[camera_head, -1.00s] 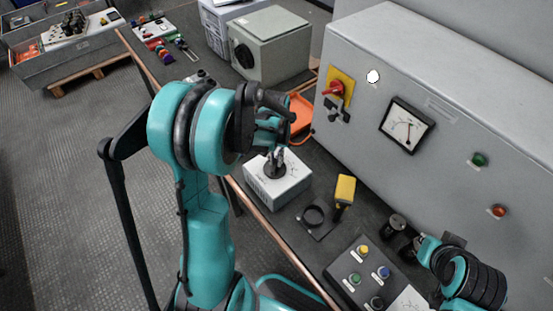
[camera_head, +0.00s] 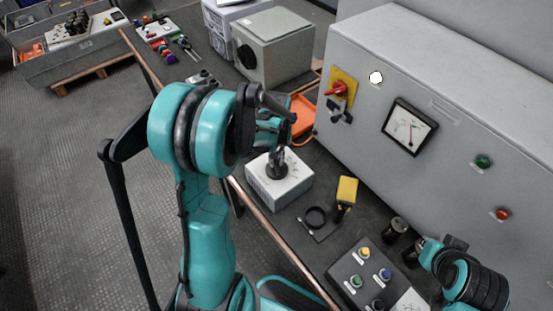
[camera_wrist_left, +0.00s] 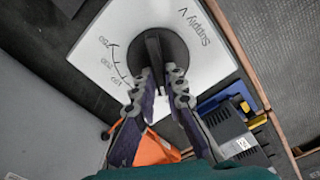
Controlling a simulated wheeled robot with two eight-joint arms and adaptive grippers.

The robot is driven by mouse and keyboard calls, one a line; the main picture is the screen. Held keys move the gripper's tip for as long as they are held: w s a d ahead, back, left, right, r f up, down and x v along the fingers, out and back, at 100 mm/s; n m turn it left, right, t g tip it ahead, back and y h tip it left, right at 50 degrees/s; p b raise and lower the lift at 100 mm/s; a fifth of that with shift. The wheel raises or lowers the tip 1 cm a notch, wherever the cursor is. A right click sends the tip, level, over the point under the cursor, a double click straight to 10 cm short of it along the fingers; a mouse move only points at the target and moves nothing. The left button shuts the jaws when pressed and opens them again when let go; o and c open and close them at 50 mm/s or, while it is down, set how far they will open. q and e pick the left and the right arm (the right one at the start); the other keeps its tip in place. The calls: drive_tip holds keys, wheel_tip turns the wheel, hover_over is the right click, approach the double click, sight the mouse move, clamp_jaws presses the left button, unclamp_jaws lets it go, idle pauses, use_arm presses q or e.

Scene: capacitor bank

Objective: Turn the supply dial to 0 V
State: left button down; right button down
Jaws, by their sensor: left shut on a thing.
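The supply box (camera_head: 296,187) is a white block on the bench, with a black dial (camera_head: 271,172) on top. In the left wrist view the dial (camera_wrist_left: 178,50) is round with a raised bar, beside the words "Supply V" and a scale showing 250, 200 and 150. My left gripper (camera_head: 279,156) comes down from above and is shut on the dial's bar; its fingers (camera_wrist_left: 160,78) hide the rest of the scale. The dial's setting cannot be read. My right gripper (camera_head: 414,254) is at lower right, beside a black cylinder; its jaws are unclear.
A grey cabinet (camera_head: 455,150) with a meter (camera_head: 409,126), red switch (camera_head: 337,89) and lamps stands behind. A yellow-headed tool (camera_head: 347,190), black ring (camera_head: 315,217) and button box (camera_head: 350,262) lie nearby. An orange tray (camera_head: 301,112) is behind the gripper.

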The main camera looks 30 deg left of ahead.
sight(276, 162)
use_arm(q)
drive_tip(key=c, duration=1.6)
unclamp_jaws()
wheel_tip(276, 162, up, 12)
drive_tip(key=s+d+m+t, duration=0.2)
drive_tip(key=s+d, duration=0.1)
drive_tip(key=s, duration=0.1)
drive_tip(key=s+d+r+m+t, duration=0.1)
drive_tip(key=s+d+m+t, duration=0.1)
drive_tip(key=s+d+m, duration=0.1)
drive_tip(key=s+d+r+m+t, duration=0.1)
drive_tip(key=s+d+m+t, duration=0.1)
drive_tip(key=s+d, duration=0.3)
drive_tip(key=shift+d+r+m+t, duration=0.15)
drive_tip(key=shift+m+t, duration=0.15)
drive_tip(key=shift+t, duration=0.3)
